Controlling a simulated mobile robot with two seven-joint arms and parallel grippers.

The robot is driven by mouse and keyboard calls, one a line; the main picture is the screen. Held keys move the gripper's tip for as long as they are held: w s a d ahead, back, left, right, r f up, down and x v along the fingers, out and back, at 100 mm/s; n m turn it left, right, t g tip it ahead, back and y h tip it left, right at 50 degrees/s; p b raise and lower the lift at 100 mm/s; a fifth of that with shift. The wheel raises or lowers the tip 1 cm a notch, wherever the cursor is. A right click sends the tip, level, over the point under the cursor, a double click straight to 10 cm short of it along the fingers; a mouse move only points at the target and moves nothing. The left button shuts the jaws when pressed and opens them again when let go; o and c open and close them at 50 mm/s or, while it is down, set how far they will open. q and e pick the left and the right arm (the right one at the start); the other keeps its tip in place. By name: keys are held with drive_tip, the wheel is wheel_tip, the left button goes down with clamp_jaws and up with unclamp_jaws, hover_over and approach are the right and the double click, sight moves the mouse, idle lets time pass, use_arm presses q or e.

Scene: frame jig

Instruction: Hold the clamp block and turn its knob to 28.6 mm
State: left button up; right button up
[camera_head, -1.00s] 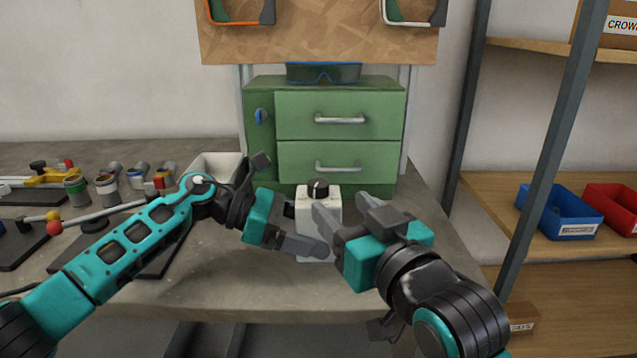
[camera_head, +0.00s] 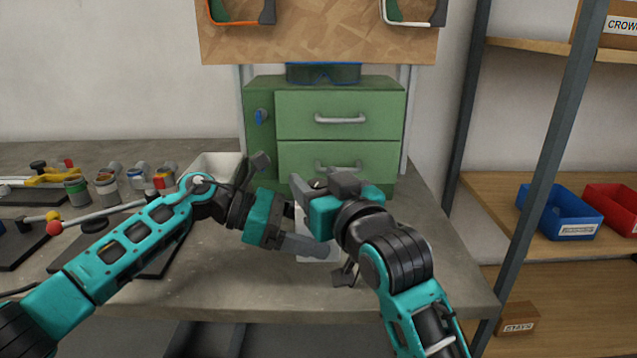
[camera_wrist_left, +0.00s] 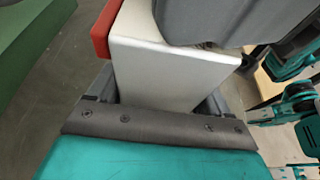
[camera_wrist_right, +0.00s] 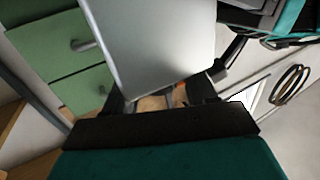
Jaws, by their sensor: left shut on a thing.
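The white clamp block (camera_head: 301,222) stands on the bench in front of the green drawer cabinet. My left gripper (camera_head: 308,234) is shut on its sides. In the left wrist view the block (camera_wrist_left: 165,70) sits between the fingers, with a red part (camera_wrist_left: 103,28) at its edge. My right gripper (camera_head: 320,187) is at the top of the block with its fingers apart. The dark knob (camera_head: 318,183) shows only a little between these fingers. The knob's scale cannot be read. A large grey surface fills the middle of the right wrist view.
The green cabinet (camera_head: 340,158) stands close behind the block. A white bin (camera_head: 222,165), jars and tools lie on the left of the bench (camera_head: 205,290). A shelf upright (camera_head: 545,170) and blue bin (camera_head: 560,212) are at right. The bench's right end is clear.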

drive_tip(key=c, duration=0.8)
drive_tip(key=shift+c, duration=0.2)
drive_tip(key=shift+n+g+y, duration=1.8)
drive_tip(key=shift+n+y, duration=0.2)
drive_tip(key=shift+y, duration=0.6)
drive_tip(key=shift+f, duration=0.1)
drive_tip(key=o, duration=0.9)
drive_tip(key=shift+o, duration=0.2)
drive_tip(key=shift+s+d, duration=0.1)
